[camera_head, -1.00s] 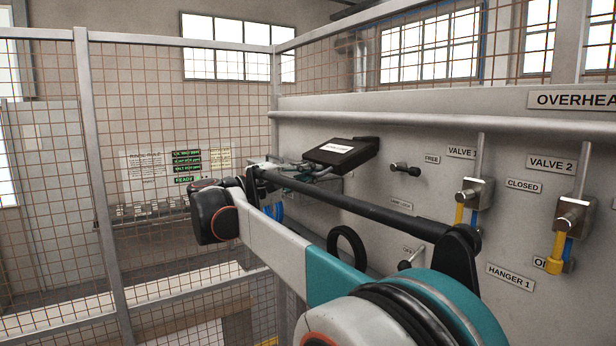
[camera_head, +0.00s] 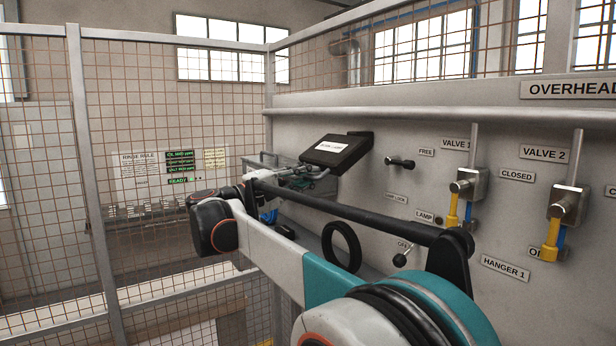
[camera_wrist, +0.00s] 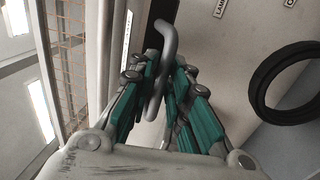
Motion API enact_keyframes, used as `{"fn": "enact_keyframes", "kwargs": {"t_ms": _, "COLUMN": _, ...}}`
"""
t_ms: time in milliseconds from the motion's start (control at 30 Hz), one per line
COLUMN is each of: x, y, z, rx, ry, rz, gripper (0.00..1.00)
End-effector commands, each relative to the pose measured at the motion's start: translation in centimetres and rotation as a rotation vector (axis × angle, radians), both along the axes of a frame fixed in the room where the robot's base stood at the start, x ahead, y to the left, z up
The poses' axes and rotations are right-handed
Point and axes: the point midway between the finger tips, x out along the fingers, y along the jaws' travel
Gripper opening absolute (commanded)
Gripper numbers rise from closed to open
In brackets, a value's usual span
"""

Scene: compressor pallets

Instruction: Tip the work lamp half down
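The work lamp appears to be the black box-shaped head (camera_head: 352,138) with a white label, mounted on the grey panel. Its face slopes down towards the left front. A bent grey bar, seemingly its handle (camera_head: 322,173), shows below the head. My gripper (camera_head: 300,172) is at this bar, left of and below the head, partly hidden by my arm. In the wrist view the bar (camera_wrist: 168,40) passes between the green-padded fingers of my gripper (camera_wrist: 166,66), which look closed on it. The small label text is not legible.
A black ring (camera_head: 342,247) hangs on the panel below the lamp. A black knob (camera_head: 400,162) marked FREE is right of it. Valve 1 (camera_head: 467,184) and valve 2 (camera_head: 567,204) are further right. A mesh fence (camera_head: 75,150) stands on the left.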

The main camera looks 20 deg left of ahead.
Motion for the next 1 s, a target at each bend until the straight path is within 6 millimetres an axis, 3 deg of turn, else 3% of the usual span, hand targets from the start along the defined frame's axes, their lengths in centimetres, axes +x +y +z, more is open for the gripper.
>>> {"fn": "enact_keyframes", "kwargs": {"t_ms": 367, "x": -0.4, "y": 0.3, "z": 0.0, "rx": -0.001, "ry": 0.0, "rz": 0.0, "gripper": 0.17}}
{"fn": "enact_keyframes", "kwargs": {"t_ms": 1000, "x": -8.4, "y": 7.3, "z": -2.0, "rx": -0.001, "ry": -0.001, "rz": 0.002, "gripper": 0.17}}
